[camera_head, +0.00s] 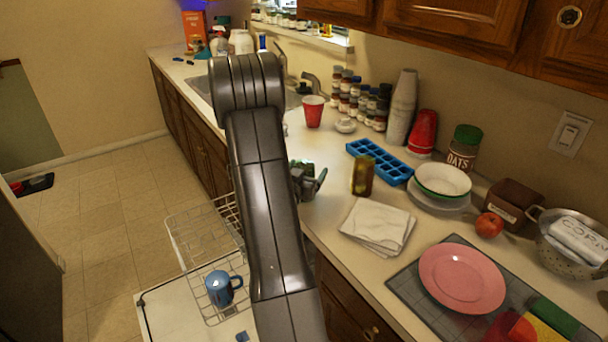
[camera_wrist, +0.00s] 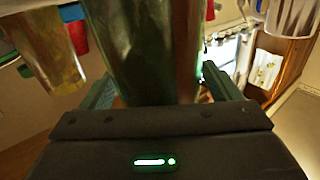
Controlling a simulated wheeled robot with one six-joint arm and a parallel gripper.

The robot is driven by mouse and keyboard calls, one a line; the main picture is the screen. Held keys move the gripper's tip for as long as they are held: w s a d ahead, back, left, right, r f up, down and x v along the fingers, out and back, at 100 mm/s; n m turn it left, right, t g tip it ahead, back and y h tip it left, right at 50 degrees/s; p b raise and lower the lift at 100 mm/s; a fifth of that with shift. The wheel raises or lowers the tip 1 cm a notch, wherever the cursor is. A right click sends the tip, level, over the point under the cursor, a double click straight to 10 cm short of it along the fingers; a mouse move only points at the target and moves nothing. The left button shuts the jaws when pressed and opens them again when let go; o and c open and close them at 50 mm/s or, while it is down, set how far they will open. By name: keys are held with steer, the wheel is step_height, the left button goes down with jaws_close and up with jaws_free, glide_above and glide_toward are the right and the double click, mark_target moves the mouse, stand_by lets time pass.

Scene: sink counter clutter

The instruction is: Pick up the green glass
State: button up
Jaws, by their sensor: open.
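The green glass (camera_wrist: 150,50) is large and close in the wrist view, upright in the picture, with its top cut off by the frame. It stands between the two open fingers of my gripper (camera_wrist: 160,90). The frames do not clearly show whether either finger touches it. In the head view my gripper (camera_head: 312,182) is low over the counter's front edge, partly hidden behind my arm. The green glass there is mostly hidden by my arm and gripper. A separate amber-olive glass (camera_head: 363,176) stands to the right, and also shows in the wrist view (camera_wrist: 45,48).
A blue ice tray (camera_head: 380,160), a folded white cloth (camera_head: 377,226) and stacked bowls (camera_head: 441,185) lie to the right. A red cup (camera_head: 313,111) stands behind. A wire dish rack (camera_head: 190,240) with a blue mug (camera_head: 219,288) is at the lower left.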

steer(key=shift+w, duration=0.2)
steer(key=c, duration=1.2)
steer(key=shift+r, duration=0.2)
